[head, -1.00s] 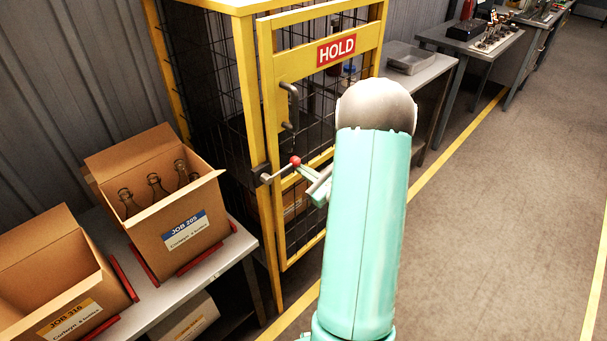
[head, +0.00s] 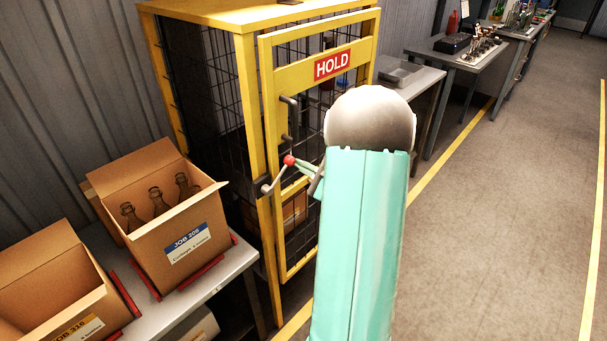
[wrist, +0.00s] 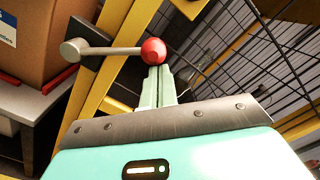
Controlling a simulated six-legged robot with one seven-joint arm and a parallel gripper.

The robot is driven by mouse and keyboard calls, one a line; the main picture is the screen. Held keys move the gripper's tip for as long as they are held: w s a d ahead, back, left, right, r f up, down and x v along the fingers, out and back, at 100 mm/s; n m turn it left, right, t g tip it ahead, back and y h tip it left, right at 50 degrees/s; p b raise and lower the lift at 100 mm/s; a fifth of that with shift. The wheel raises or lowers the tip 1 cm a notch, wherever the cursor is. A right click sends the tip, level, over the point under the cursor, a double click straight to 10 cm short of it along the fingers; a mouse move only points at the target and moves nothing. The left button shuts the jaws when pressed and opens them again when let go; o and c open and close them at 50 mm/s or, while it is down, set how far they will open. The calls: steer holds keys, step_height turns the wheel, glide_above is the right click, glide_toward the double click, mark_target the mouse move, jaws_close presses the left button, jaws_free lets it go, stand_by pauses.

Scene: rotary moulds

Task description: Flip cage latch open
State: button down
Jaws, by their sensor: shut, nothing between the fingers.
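The cage latch is a grey lever (head: 275,178) with a red ball knob (head: 289,160) at its end, on the yellow cage's front beside the door. The lever slants up to the right from its pivot. In the wrist view the lever (wrist: 108,50) runs from a round hub at left to the red knob (wrist: 153,51). My gripper (wrist: 158,74) is shut and empty, its fingertips right at the knob; I cannot tell if they touch it. In the head view my arm partly hides the gripper (head: 301,166). The cage door (head: 270,120) with its HOLD sign looks closed.
A bench on the left (head: 238,262) carries open cardboard boxes, one with bottles (head: 185,240). A grey table with a tray (head: 400,75) stands right of the cage. The floor at right (head: 500,200) is clear.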

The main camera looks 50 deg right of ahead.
steer(key=a+r+n, duration=0.1)
steer(key=n, duration=0.1)
steer(key=a+r+n, duration=0.1)
steer(key=r+n, duration=0.1)
steer(key=a+r+n, duration=0.2)
steer(key=shift+n, duration=0.3)
steer(key=a+n, duration=0.1)
steer(key=a+r+n, duration=0.1)
steer(key=shift+a+n, duration=0.25)
steer(key=shift+n, duration=0.15)
steer(key=shift+a+r, duration=0.2)
steer(key=shift+a, duration=0.45)
steer(key=s+d, duration=0.4)
steer(key=s, duration=0.7)
steer(key=shift+d+r, duration=0.35)
steer(key=shift+r, duration=0.1)
steer(key=shift+w, duration=0.1)
